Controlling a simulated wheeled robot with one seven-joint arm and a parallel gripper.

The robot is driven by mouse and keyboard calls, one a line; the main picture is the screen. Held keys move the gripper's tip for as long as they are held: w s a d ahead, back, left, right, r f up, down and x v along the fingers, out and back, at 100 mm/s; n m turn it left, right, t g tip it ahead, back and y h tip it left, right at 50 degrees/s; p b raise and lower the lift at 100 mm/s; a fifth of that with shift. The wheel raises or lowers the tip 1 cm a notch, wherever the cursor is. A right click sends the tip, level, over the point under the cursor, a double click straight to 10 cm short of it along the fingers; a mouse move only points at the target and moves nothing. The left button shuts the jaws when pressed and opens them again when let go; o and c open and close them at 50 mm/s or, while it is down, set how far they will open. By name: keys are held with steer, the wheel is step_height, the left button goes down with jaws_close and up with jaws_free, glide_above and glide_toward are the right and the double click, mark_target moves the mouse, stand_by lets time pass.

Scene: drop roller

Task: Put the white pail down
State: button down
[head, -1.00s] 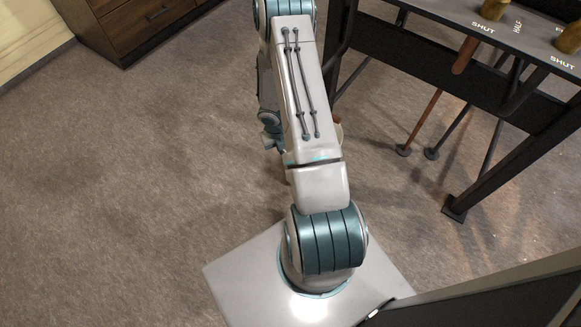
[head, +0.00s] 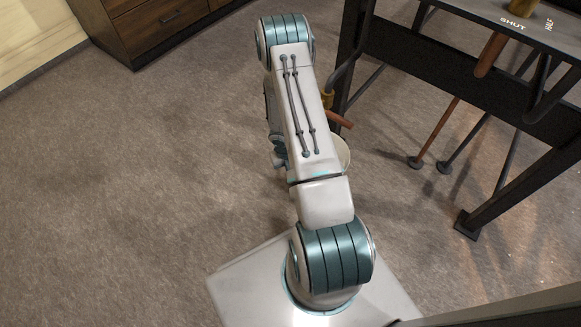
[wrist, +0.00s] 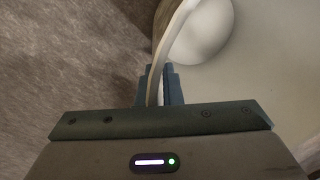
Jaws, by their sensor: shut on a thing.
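My gripper (wrist: 160,88) is shut on a pale curved strip of the white pail (wrist: 156,62) in the wrist view. I cannot tell whether this strip is its rim or its handle. A white rounded surface (wrist: 203,30) shows just beyond the fingers. In the head view, a small cream part of the pail (head: 342,153) shows at the right side of my arm. My arm hides the rest of it, and my gripper is hidden there too.
A dark bench (head: 480,75) with a labelled top and several pipes and legs stands at the right. An orange pipe end (head: 339,119) is close beside my arm. A brown drawer cabinet (head: 150,25) stands at the back left. The carpet (head: 120,190) at left is clear.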

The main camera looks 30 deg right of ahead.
steer(key=c, duration=1.6)
jaws_free()
steer(key=s+a+r+m+h+p, duration=0.1)
steer(key=a+r+m+p, duration=0.15)
steer(key=r+m, duration=1)
steer(key=s+a+r+m+h+p, duration=0.1)
steer(key=a+r+m+p, duration=0.2)
steer(key=r, duration=1.9)
steer(key=s+a+r+m+y, duration=0.1)
steer(key=s+a+r+m, duration=0.2)
steer(key=s+r+m, duration=0.1)
steer(key=s+a+r+m+t+y, duration=0.1)
steer(key=s+a+r+m, duration=0.2)
steer(key=s+r+m, duration=0.2)
steer(key=s+a+r+m+y, duration=0.1)
steer(key=s+a+r+m, duration=0.3)
steer(key=m, duration=0.4)
steer(key=shift+s+r+m+t, duration=0.25)
steer(key=shift+s+r+t, duration=0.05)
steer(key=shift+s+r, duration=0.35)
